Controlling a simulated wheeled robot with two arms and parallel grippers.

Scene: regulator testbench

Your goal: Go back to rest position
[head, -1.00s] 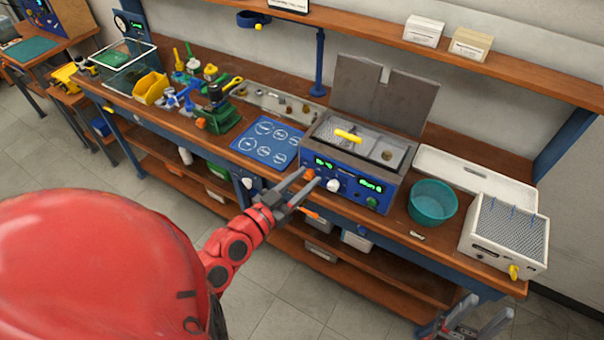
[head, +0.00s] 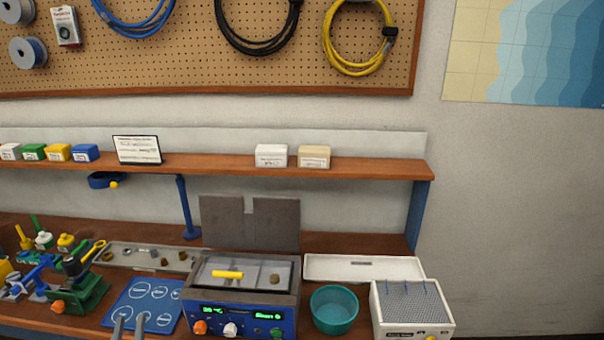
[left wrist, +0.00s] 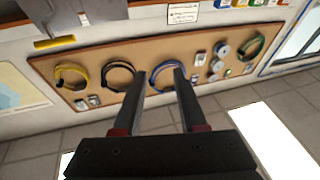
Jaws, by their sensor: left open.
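My left gripper (head: 129,322) shows only its two grey fingertips at the bottom edge of the head view, in front of the blue mat with white circles (head: 145,300). In the left wrist view the same gripper (left wrist: 159,75) is open, its dark fingers apart with nothing between them. That view is turned over and shows the pegboard (left wrist: 105,85) with its coiled cables beyond the fingers. My right gripper is in neither current view.
The bench holds a blue-fronted bath unit (head: 240,318) with a yellow-handled lid, a teal bowl (head: 334,310), a white perforated box (head: 411,309) and a green-based tool (head: 85,295). A wooden shelf (head: 215,166) with small boxes runs above.

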